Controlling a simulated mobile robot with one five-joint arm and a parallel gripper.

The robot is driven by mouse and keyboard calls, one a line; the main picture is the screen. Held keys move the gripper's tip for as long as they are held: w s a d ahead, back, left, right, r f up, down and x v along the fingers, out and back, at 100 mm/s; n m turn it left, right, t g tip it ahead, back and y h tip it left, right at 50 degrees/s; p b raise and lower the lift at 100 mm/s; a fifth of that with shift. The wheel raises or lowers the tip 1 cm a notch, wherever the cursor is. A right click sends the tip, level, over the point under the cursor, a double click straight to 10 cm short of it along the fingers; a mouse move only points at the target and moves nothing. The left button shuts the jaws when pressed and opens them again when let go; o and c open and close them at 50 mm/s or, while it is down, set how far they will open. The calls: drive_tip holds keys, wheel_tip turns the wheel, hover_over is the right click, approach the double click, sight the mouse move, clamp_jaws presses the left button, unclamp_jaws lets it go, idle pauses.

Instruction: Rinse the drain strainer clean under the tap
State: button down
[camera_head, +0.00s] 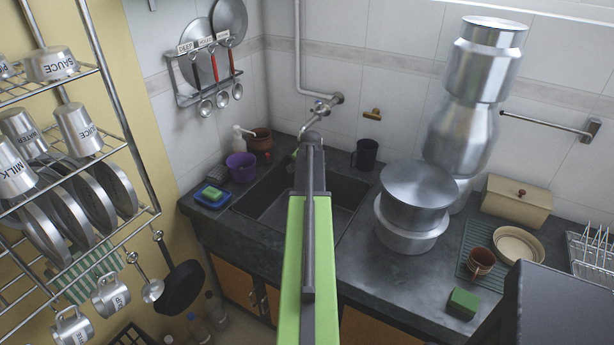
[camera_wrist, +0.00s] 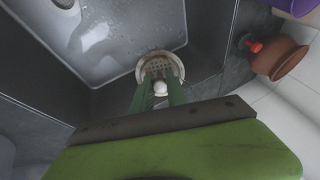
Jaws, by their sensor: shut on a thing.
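The drain strainer (camera_wrist: 152,66) is a round, perforated steel disc with a pale knob, seen in the wrist view. My gripper (camera_wrist: 160,82) has its green fingers shut on it, around the knob. The strainer is over or near the edge of the sink basin (camera_wrist: 120,28); its exact height is unclear. Some brownish marks show on its rim. In the head view the tap (camera_head: 319,107) is on the back wall above the dark sink (camera_head: 270,195). My arm covers the sink's middle there and hides the strainer and most of the gripper. No running water is discernible.
A purple pot (camera_head: 241,167) and a blue tray with a green sponge (camera_head: 212,195) stand left of the sink. A black mug (camera_head: 366,154) is behind it. Stacked steel canisters (camera_head: 412,215) stand close on the right. A brown pot (camera_wrist: 280,57) is right in the wrist view.

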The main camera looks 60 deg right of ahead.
drive_tip(key=shift+s, duration=0.1)
drive_tip(key=shift+s+d, duration=0.3)
drive_tip(key=shift+s, duration=0.15)
drive_tip(key=shift+w, duration=0.15)
drive_tip(key=shift+w+a, duration=0.35)
drive_tip(key=shift+w, duration=0.05)
idle(0.5)
drive_tip(key=s+a, duration=0.4)
drive_tip(key=a, duration=0.2)
drive_tip(key=shift+s+a, duration=0.25)
drive_tip(key=shift+a, duration=0.05)
idle(1.3)
